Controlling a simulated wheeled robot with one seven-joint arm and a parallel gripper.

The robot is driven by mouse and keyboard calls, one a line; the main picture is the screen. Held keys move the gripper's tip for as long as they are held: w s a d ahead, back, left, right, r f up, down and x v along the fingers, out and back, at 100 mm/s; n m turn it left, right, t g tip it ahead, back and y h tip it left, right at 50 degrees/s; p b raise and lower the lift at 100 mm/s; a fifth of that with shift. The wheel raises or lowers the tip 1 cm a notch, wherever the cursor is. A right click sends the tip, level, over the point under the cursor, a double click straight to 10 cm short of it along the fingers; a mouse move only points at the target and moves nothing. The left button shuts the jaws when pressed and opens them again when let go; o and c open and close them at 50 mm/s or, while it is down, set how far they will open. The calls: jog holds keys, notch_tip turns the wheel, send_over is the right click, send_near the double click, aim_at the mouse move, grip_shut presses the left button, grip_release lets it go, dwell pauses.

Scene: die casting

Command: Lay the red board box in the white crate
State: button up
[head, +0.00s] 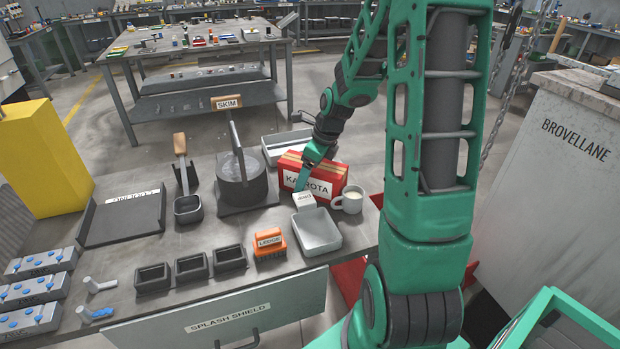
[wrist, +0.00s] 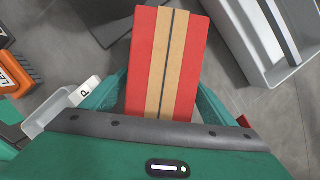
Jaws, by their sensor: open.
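The red board box (head: 325,187), with a tan band and a white label on its near side, stands on the bench. In the wrist view the box (wrist: 140,60) shows its red top with a tan band and a dark centre line. My gripper (head: 312,172) is open and low over the box, with one finger in front of the label. In the wrist view the fingers of my gripper (wrist: 160,98) lie on either side of the box. The white crate (head: 268,155) stands behind the box, partly hidden by my arm; it also shows in the wrist view (wrist: 262,68).
A white mug (head: 350,201) stands close right of the box. A pale tray (head: 318,247) with a tag is in front. A dark pot (head: 245,190) is left, and an orange block (head: 270,243) front left. The bench's right edge is near the mug.

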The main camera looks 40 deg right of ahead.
jog(key=c, duration=2)
jog(key=shift+r, duration=0.15)
